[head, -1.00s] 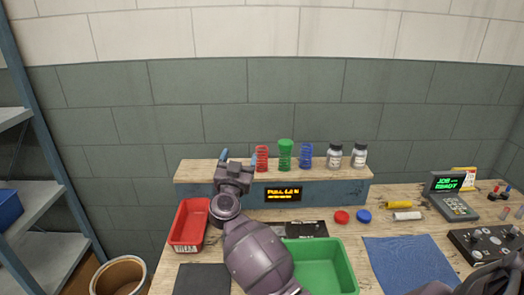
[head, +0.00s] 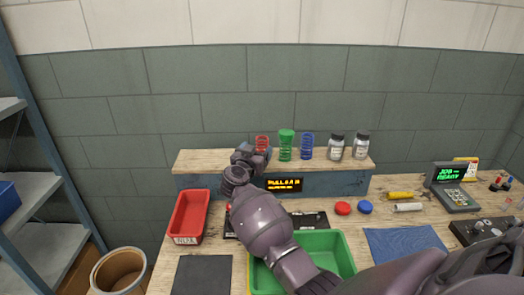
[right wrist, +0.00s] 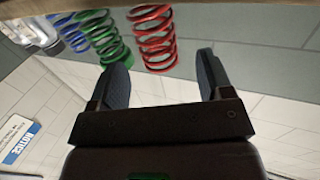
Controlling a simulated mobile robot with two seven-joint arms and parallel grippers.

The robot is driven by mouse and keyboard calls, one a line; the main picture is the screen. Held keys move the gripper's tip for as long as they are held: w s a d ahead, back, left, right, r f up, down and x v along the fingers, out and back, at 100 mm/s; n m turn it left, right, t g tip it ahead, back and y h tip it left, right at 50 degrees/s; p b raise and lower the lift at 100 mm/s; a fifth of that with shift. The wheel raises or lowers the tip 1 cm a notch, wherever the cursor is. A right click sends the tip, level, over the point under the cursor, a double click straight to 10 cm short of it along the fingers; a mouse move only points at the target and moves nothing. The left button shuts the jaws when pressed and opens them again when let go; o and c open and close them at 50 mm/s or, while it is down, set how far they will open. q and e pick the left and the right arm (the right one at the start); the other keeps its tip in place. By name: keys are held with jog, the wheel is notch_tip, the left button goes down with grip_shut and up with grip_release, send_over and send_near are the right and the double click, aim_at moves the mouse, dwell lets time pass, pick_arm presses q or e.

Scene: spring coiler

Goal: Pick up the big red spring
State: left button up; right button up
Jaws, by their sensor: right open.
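The big red spring (head: 262,142) stands upright on the wooden shelf (head: 215,158) at the back of the bench. Its lower part is hidden behind my right gripper in the head view. My right gripper (head: 256,154) is at the shelf's front, close to the spring. In the right wrist view my right gripper (right wrist: 160,66) is open and empty. The red spring (right wrist: 153,38) appears beyond its two fingers, in line with the gap between them. I cannot tell if the tips touch it. My left gripper is not in view.
A green spring (head: 286,145) and blue spring (head: 307,146) stand right of the red one, then two jars (head: 335,147). The shelf's left end is clear.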

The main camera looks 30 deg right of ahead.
aim_at(260, 146)
jog(key=shift+b+x, duration=0.3)
jog(key=shift+x, duration=2.05)
jog(key=shift+c, duration=0.3)
jog(key=c, duration=1)
jog(key=shift+c, duration=0.2)
